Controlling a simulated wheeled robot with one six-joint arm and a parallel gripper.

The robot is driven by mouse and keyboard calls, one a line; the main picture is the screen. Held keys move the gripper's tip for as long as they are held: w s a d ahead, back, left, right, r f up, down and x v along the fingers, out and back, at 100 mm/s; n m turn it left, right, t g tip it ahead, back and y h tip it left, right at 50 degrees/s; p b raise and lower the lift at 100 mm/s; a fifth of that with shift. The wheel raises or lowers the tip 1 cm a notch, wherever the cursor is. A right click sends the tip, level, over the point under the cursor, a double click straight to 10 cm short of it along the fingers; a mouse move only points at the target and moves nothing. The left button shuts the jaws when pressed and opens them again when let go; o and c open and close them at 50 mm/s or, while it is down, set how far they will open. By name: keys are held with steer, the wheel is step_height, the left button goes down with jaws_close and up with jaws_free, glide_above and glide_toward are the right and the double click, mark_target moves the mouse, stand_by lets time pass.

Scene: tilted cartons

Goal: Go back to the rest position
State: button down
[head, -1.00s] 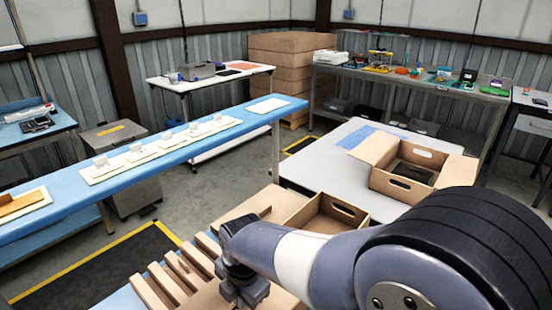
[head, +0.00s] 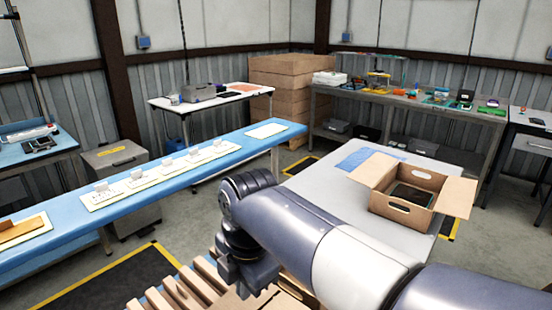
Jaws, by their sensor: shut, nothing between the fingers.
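My gripper (head: 243,276) is at the end of my arm in the lower middle of the head view, pointing down. It is shut and empty, and its fingertips are small and hard to make out. It is above the slatted wooden rack (head: 188,287) and left of the pale table. An open carton (head: 411,211) stands on the pale table (head: 340,184), right of my arm and apart from it, with dark contents inside. Another carton below my arm is mostly hidden.
A long blue bench (head: 208,166) with several white cards runs across the left. A workbench (head: 440,103) with tools stands at the back right, and a stack of brown boxes (head: 290,100) is behind. Grey floor lies between them.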

steer(key=shift+w+a+r+m, duration=0.1)
steer(key=shift+m, duration=0.8)
